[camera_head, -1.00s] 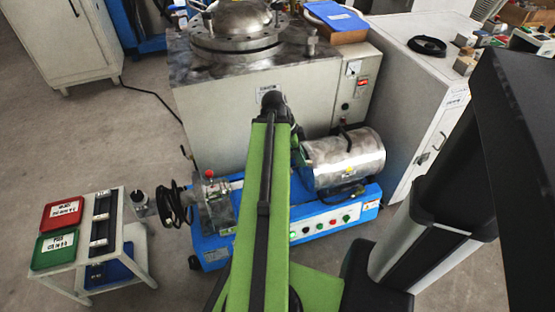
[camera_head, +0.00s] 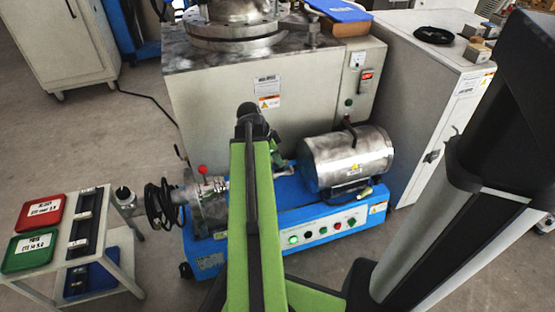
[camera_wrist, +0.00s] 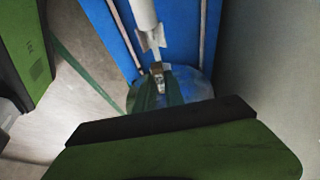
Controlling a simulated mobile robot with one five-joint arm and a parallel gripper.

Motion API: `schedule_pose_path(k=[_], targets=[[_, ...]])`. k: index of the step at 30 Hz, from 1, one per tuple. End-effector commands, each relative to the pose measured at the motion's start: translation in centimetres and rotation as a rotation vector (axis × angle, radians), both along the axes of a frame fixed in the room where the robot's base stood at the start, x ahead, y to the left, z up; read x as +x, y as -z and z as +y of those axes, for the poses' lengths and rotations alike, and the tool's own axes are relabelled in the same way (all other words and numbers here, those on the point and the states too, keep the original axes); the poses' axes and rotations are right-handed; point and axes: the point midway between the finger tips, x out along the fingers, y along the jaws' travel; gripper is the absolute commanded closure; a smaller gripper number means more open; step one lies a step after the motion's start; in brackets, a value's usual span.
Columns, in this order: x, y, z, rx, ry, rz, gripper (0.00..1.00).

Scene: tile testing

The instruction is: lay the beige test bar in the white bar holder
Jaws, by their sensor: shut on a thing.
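My gripper (camera_head: 279,158) is mostly hidden behind my green arm in the head view, low in front of the grey cabinet, by the blue-based machine. In the wrist view a small beige-brown piece (camera_wrist: 157,70) shows at the dark jaws; it appears to be the end of the test bar, and my gripper is shut on it. The rest of the bar is hidden. A white tube with grey fins (camera_wrist: 145,18) lies just beyond it, over the blue base. I cannot tell for sure which part is the white bar holder.
The blue machine base (camera_head: 315,222) carries a steel drum (camera_head: 350,158) at right and a clamp with black cable (camera_head: 162,205) at left. A white cart (camera_head: 125,240) with a red tray (camera_head: 40,212) and a green tray (camera_head: 30,248) stands left. Floor is free between cart and cabinets.

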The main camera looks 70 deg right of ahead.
Motion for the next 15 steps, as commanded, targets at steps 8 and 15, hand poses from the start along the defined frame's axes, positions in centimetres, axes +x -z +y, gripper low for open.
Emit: schedule_pose_path(k=[8,15], targets=[[0.0,3.2,0.0,0.0,0.0,0.0,1.0],[0.1,4.6,0.0,0.0,-0.001,0.0,1.0]])
